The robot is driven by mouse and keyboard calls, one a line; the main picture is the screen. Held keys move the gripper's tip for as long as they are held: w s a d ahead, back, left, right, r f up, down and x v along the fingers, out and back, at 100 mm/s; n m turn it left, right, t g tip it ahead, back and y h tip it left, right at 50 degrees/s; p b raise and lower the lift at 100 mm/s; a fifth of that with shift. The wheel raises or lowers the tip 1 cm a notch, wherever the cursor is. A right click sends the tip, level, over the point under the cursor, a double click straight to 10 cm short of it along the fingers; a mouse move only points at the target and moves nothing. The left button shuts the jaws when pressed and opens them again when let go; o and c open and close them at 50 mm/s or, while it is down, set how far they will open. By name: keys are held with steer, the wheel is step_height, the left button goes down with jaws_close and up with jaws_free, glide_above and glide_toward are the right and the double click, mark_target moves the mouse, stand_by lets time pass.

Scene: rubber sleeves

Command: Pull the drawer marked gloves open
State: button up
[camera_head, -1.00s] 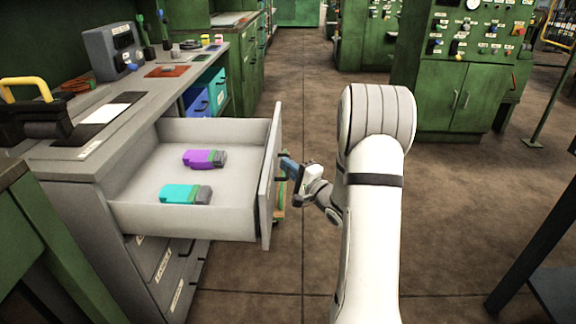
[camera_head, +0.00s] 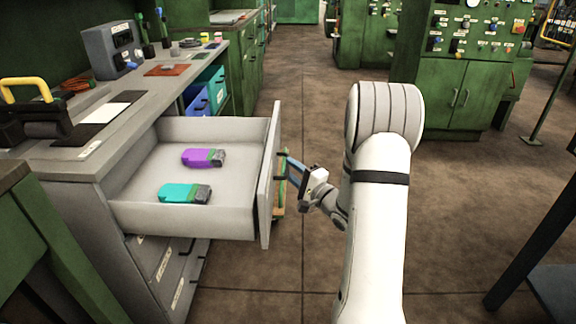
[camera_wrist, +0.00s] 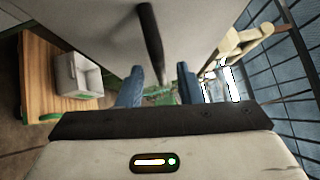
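A light grey drawer (camera_head: 185,221) stands pulled far out of the workbench cabinet, left of centre in the head view. My gripper (camera_head: 293,167) is just right of the drawer's front panel (camera_head: 267,180). In the wrist view, its blue fingers (camera_wrist: 160,84) are apart, with nothing clamped between them. The dark bar handle (camera_wrist: 151,42) on the pale panel runs down toward the gap between the fingers.
More closed grey drawers (camera_head: 165,262) with labels are below the open one. The worktop (camera_head: 60,150) carries a yellow-handled tool and a grey instrument box (camera_head: 112,48). A wooden piece with a white box (camera_wrist: 78,75) shows in the wrist view. Open brown floor (camera_head: 460,220) lies to the right.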

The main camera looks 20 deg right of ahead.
steer(key=p+v, duration=0.1)
steer(key=v, duration=0.4)
steer(key=shift+s, duration=0.25)
steer(key=shift+r, duration=0.15)
step_height(320, 180, up, 19)
steer(key=a+n+g+h+p, duration=0.3)
steer(key=n+g+h+p, duration=0.4)
steer(key=p, duration=0.8)
steer(key=s+a+r+n+g+p, duration=0.2)
steer(key=s+a+r+g+p, duration=0.1)
steer(key=s, duration=0.5)
steer(key=s+a+r+n+g+p, duration=0.2)
steer(key=s+a+r+p, duration=0.3)
steer(key=s+r, duration=0.3)
steer(key=s+a+r+n+g+p, duration=0.3)
steer(key=s+r+n+p, duration=0.1)
steer(key=s, duration=0.5)
steer(key=shift+s+a+r+g+p, duration=0.2)
steer(key=shift+a+r+g+p, duration=0.15)
steer(key=shift+r+p, duration=0.65)
